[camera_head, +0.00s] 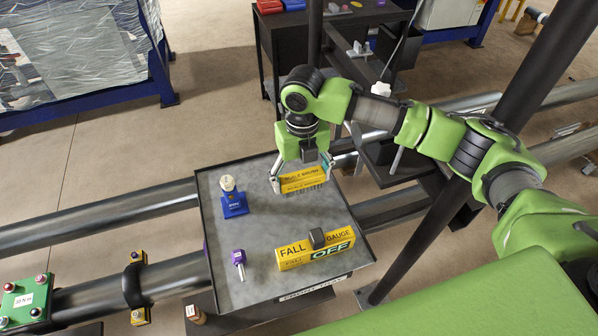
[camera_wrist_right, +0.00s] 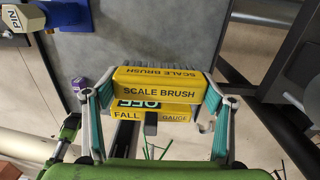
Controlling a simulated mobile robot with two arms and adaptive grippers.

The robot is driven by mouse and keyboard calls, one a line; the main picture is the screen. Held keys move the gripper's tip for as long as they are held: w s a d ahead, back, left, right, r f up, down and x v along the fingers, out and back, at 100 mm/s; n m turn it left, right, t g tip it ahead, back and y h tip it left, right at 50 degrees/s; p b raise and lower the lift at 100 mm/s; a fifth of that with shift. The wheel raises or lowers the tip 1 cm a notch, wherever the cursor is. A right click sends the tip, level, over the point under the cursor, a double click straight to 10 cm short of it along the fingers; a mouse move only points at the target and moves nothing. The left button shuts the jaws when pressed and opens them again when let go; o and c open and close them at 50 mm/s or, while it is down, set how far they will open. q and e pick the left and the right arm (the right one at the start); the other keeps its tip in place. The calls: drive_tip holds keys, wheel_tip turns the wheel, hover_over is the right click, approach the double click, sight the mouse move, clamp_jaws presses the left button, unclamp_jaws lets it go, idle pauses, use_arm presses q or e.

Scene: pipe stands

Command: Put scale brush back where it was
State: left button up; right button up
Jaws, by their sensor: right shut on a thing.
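The yellow scale brush (camera_head: 303,181) is in my right gripper (camera_head: 303,180), at the back right of the grey tray table (camera_head: 257,204) in the head view. The gripper points down and its fingers close on both ends of the brush. In the right wrist view the brush (camera_wrist_right: 159,86) shows its lettering, between the two fingers (camera_wrist_right: 159,100). Dark bristles show under it in the head view. Whether the bristles touch the tray, I cannot tell. My left gripper is not in view.
The yellow fall gauge (camera_head: 315,248) stands at the tray's front right. A purple-topped tool (camera_head: 239,262) lies at the front left, and a blue-based device (camera_head: 233,198) stands at the back left. The tray's middle is clear. A dark post (camera_head: 440,205) rises on the right.

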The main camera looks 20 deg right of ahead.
drive_tip(key=shift+s+f+b, duration=0.15)
drive_tip(key=shift+f+b, duration=0.45)
drive_tip(key=shift+b, duration=0.05)
drive_tip(key=shift+s+f+b, duration=0.15)
drive_tip(key=shift+f+b, duration=0.45)
drive_tip(key=f+b, duration=0.3)
drive_tip(key=shift+w, duration=0.25)
wheel_tip(320, 180, down, 2)
drive_tip(key=shift+s+f, duration=0.1)
drive_tip(key=shift+f, duration=0.75)
use_arm(q)
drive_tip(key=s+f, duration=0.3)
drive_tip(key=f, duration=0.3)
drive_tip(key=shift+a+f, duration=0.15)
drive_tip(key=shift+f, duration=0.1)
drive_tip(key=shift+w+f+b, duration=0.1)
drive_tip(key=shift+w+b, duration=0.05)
drive_tip(key=shift+b, duration=0.2)
use_arm(e)
drive_tip(key=shift+f, duration=0.2)
drive_tip(key=o, duration=1.1)
drive_tip(key=shift+c, duration=0.2)
